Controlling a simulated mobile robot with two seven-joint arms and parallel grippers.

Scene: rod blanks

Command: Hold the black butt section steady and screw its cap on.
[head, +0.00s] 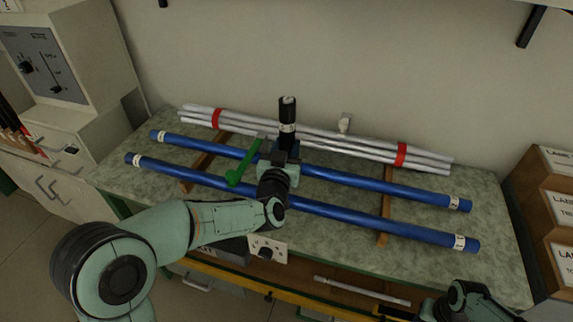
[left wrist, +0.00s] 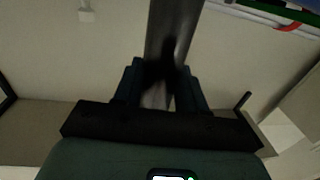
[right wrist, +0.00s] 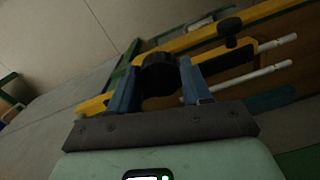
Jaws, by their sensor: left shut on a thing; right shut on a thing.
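The black butt section (head: 288,112) stands upright over the middle of the bench, with a pale label band around it. My left gripper (head: 286,148) is shut on it low down; in the left wrist view the section (left wrist: 172,35) runs up between the fingers (left wrist: 160,92). Its lower end is hidden by my gripper and wrist. My right gripper (right wrist: 158,85) is shut on a short round black piece, which looks like the cap (right wrist: 158,70). The right arm is at the lower right of the head view, well apart from the section.
Two long blue tubes (head: 340,210) lie across wooden rests (head: 385,205). Silver rods with red bands (head: 340,143) lie behind them. A green handle (head: 245,165) sticks out left of my left gripper. Labelled boxes (head: 560,205) stand right. A thin white rod (head: 360,291) lies below the bench front.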

